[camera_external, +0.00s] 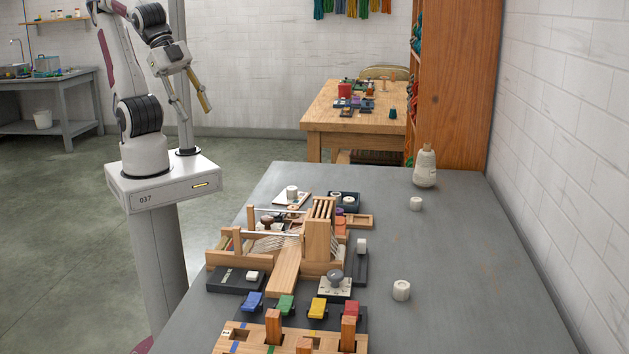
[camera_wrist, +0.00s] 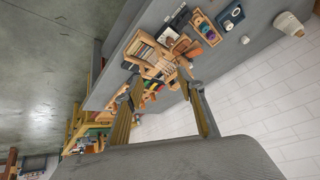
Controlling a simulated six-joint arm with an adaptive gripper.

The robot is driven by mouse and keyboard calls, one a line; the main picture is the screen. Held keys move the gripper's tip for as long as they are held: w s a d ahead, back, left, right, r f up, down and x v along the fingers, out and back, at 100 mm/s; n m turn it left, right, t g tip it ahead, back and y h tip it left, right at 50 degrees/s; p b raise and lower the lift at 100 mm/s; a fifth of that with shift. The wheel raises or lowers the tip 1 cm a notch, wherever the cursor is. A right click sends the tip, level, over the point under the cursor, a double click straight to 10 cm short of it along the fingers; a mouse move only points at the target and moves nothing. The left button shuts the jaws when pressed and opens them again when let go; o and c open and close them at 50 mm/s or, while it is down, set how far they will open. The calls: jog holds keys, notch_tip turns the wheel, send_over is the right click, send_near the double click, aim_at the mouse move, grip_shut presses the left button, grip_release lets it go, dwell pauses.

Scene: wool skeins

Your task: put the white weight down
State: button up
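My gripper (camera_external: 196,112) is raised at the left in the external view, over the floor and well away from the grey table. Its two fingers are spread with nothing between them, and they show apart in the wrist view (camera_wrist: 161,82) too. Several white pieces could be the white weight; I cannot tell which. One short white cylinder (camera_external: 401,290) stands on bare table at the right. A smaller one (camera_external: 416,203) stands farther back. Another (camera_external: 292,191) is on a pale plate (camera_external: 283,200) behind the loom. A white block (camera_external: 252,275) lies on a black base.
A wooden loom (camera_external: 285,270) fills the table's left middle. In front are coloured blocks (camera_external: 318,307) and a wooden peg board (camera_external: 235,348). A grey-knobbed device (camera_external: 335,288) stands beside them. A white cone (camera_external: 425,168) stands at the back right. The table's right side is mostly clear.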

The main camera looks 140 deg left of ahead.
jog(key=s+d+m+h, duration=0.1)
jog(key=s+d+h, duration=0.1)
jog(key=s+d, duration=0.2)
jog(key=d, duration=0.3)
jog(key=shift+f+g, duration=0.3)
dwell(0.8)
